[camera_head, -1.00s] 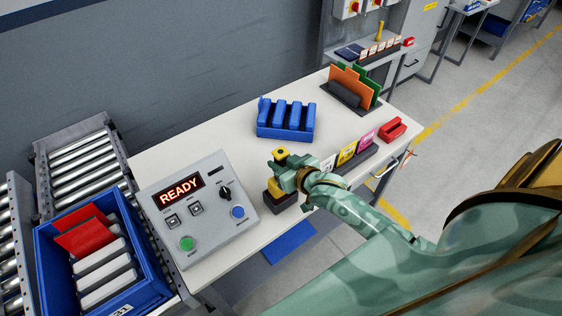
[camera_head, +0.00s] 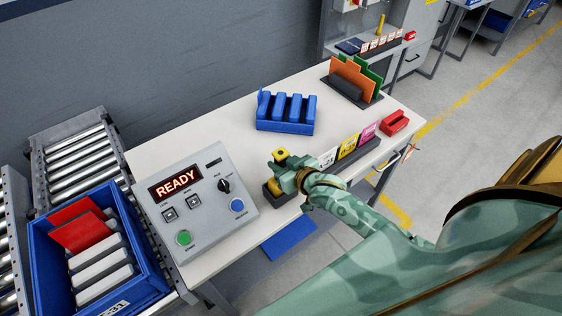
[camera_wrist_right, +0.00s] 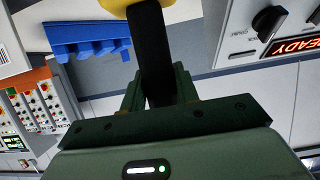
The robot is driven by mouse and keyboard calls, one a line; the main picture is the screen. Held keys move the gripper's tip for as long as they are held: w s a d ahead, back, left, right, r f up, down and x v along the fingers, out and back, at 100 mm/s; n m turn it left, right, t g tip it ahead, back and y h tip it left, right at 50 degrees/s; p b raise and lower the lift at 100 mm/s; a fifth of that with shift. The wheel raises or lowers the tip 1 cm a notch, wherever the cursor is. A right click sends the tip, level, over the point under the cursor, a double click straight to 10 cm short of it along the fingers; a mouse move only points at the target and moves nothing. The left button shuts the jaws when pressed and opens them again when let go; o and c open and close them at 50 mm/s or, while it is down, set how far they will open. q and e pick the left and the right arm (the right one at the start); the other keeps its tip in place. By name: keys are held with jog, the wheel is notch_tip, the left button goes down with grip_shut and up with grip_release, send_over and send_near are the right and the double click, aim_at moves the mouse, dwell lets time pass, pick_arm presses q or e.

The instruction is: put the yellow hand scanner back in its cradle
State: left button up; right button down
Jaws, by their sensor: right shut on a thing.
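The yellow hand scanner (camera_head: 281,153) is in my right gripper (camera_head: 288,172), above the dark cradle (camera_head: 287,198) at the front edge of the white table. In the right wrist view, my right gripper (camera_wrist_right: 158,92) is shut on the scanner's black handle (camera_wrist_right: 152,45), and a yellow part shows at the top edge. The cradle is partly hidden by my gripper. I cannot tell whether the scanner touches or sits in it. My left gripper is not in view.
A control box (camera_head: 195,204) reading READY stands left of the cradle. A blue rack (camera_head: 285,127) is behind it. Coloured cards (camera_head: 347,148) and a red holder (camera_head: 394,122) are to the right. The table (camera_head: 205,130) is clear between the control box and blue rack.

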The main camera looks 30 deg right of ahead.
aim_at(281, 154)
jog(key=shift+f+b, duration=0.45)
jog(key=shift+f, duration=0.3)
jog(key=c, duration=0.6)
grip_release()
notch_tip(281, 154, up, 8)
jog(key=p, duration=0.9)
jog(key=shift+s, duration=0.1)
